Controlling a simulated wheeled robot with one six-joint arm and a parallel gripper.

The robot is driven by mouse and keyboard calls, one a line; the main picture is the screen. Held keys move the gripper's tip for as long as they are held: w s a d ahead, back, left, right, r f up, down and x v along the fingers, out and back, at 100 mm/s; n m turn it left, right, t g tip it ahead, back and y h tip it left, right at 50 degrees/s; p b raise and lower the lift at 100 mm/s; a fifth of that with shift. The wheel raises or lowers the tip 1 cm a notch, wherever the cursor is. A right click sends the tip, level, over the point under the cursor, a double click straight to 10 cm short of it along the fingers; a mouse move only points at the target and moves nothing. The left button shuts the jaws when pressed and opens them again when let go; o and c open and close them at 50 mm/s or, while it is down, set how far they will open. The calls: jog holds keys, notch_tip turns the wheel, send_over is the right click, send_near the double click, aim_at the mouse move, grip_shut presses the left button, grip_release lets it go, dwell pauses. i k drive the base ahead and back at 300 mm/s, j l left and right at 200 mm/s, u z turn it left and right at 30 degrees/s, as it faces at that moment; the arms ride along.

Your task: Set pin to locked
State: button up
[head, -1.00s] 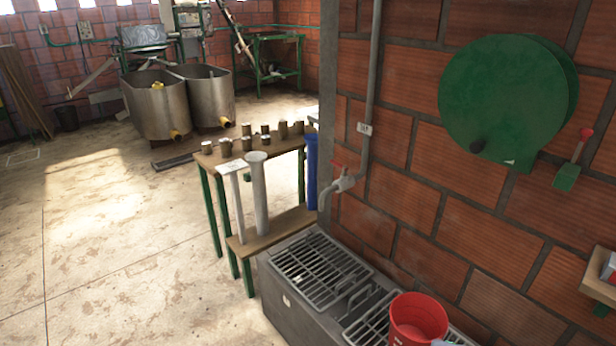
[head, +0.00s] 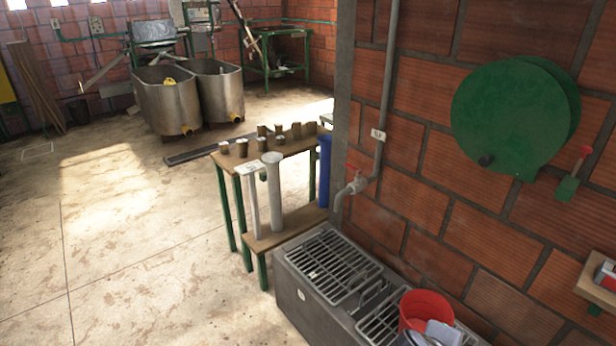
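No part is marked as the pin. A small red-tipped lever (head: 580,163) on a green base (head: 567,189) sits on the brick wall at the right; it may be the pin, but I cannot tell, nor whether it is locked. A grey shape (head: 440,333) at the bottom edge, in front of the red bucket, is probably part of my gripper. It is cut off, well below the lever, and its fingers cannot be made out.
A slatted metal sink top (head: 325,262) holds the red bucket (head: 425,306) against the wall. A pipe with a tap (head: 357,184) rises beside it. A wooden table (head: 285,157) carries several small cylinders. A small shelf (head: 590,286) juts out at the right. Floor (head: 140,240) at left is clear.

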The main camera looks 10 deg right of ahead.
aim_at(584, 149)
jog(key=k+z, duration=0.1)
jog(key=z, duration=1.6)
